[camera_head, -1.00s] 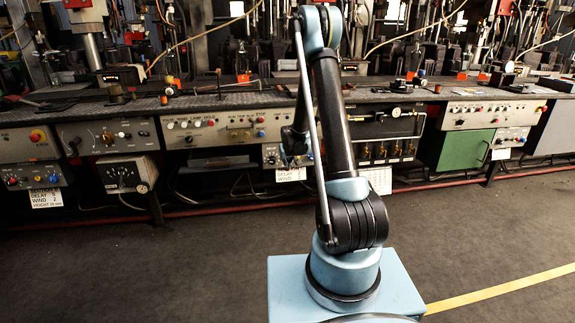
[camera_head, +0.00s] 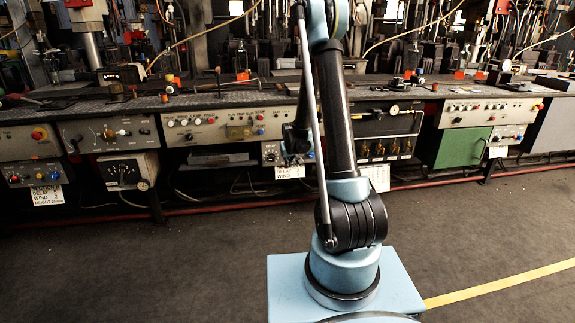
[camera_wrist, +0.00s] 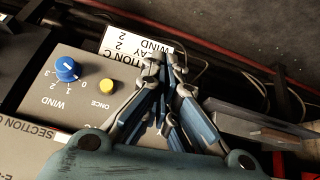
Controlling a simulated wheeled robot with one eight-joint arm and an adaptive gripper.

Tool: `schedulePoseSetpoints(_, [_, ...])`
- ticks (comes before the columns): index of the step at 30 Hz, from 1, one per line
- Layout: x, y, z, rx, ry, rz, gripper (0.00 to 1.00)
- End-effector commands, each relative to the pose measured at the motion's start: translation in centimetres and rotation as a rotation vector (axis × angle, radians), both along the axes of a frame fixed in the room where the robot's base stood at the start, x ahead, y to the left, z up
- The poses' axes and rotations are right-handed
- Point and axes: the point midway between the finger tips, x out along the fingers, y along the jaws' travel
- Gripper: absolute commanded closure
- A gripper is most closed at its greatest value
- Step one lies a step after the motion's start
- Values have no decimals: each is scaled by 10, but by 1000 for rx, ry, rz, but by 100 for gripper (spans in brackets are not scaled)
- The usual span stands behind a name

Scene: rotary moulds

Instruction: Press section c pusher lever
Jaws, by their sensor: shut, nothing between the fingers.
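In the wrist view, my gripper (camera_wrist: 162,68) is shut and empty, its fingertips together. It is over or beside a grey control panel (camera_wrist: 85,115) seen upside down, and I cannot tell whether it touches anything. The panel has a blue knob (camera_wrist: 66,69) marked WIND and a yellow button (camera_wrist: 106,86) marked ONCE. A white SECTION C label (camera_wrist: 130,45) shows past the panel's edge, close to the fingertips. I cannot pick out the pusher lever for certain; the fingers may hide it. In the head view, my arm hides part of this bench area.
A long workbench (camera_head: 230,98) with control panels runs across the head view, with machinery and hoses behind it. A green panel (camera_head: 463,148) stands at the right. In the wrist view, a metal bar (camera_wrist: 250,122) lies right of the fingers. The floor (camera_head: 170,265) in front is clear.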

Motion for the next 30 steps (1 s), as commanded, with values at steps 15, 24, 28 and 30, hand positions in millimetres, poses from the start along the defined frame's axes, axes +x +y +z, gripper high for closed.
schedulePoseSetpoints(15, [-21, -6, 12, 0, 1, -4, 100])
schedulePoseSetpoints(24, [-26, -9, 20, 0, 6, -8, 100])
schedulePoseSetpoints(28, [-42, -15, 38, 1, 22, -17, 100])
schedulePoseSetpoints(30, [-54, -19, 51, 1, 34, -22, 100])
